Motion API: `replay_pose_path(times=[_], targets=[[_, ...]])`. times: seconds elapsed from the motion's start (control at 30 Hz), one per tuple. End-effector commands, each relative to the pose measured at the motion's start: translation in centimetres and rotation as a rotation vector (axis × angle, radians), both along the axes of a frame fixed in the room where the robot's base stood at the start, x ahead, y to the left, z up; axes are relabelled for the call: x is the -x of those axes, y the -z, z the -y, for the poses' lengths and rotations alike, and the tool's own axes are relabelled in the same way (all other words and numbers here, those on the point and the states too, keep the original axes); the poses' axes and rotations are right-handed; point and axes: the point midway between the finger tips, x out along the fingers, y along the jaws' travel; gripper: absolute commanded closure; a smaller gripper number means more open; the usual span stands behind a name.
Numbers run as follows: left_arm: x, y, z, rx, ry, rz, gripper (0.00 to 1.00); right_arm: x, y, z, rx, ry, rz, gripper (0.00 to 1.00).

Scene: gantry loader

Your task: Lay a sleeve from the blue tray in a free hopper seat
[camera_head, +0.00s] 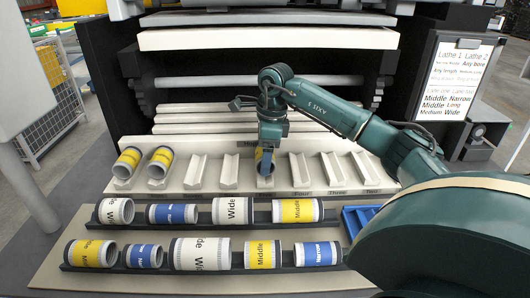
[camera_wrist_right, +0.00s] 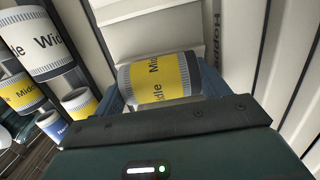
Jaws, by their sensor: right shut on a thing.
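My right gripper (camera_head: 265,165) is over a seat near the middle of the hopper row. In the right wrist view, its fingers (camera_wrist_right: 162,92) are shut on a yellow sleeve (camera_wrist_right: 158,78) with grey ends, marked "Middle". The sleeve lies across a pale seat, but I cannot tell whether it touches it. In the head view the gripper mostly hides this sleeve. Bare hopper seats (camera_head: 195,170) show on both sides of the gripper. Two yellow sleeves (camera_head: 128,160) sit in the leftmost seats. The blue tray (camera_head: 357,220) is partly hidden behind my right arm; its visible part looks empty.
Two dark racks in front of the hopper hold white, blue and yellow sleeves, such as a "Wide" one (camera_head: 200,254) and a "Narrow" one (camera_head: 172,214). A sign board (camera_head: 458,80) stands at the right. A wire cage (camera_head: 50,95) stands at the left.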

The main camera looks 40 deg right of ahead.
Motion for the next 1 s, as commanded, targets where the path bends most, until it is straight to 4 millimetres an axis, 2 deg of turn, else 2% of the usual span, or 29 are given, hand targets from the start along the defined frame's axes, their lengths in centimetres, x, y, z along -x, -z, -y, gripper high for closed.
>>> replay_pose_path(times=[0.3,0.33,0.63,1.0], targets=[[-0.13,-0.18,-0.15,0.01,-0.006,0.006,0.64,-0.04,0.26,0.0,0.0,0.0,0.003,0.6],[-0.11,-0.19,-0.15,0.01,-0.006,0.006,0.64,-0.04,0.26,0.0,0.0,0.0,0.003,0.25],[-0.02,-0.06,-0.09,0.008,-0.005,0.003,0.64,-0.03,0.31,0.0,-0.001,0.0,0.002,0.0],[0.16,0.44,-0.03,0.006,-0.002,-0.006,0.64,-0.07,0.32,0.1,0.001,0.002,0.003,0.0]])
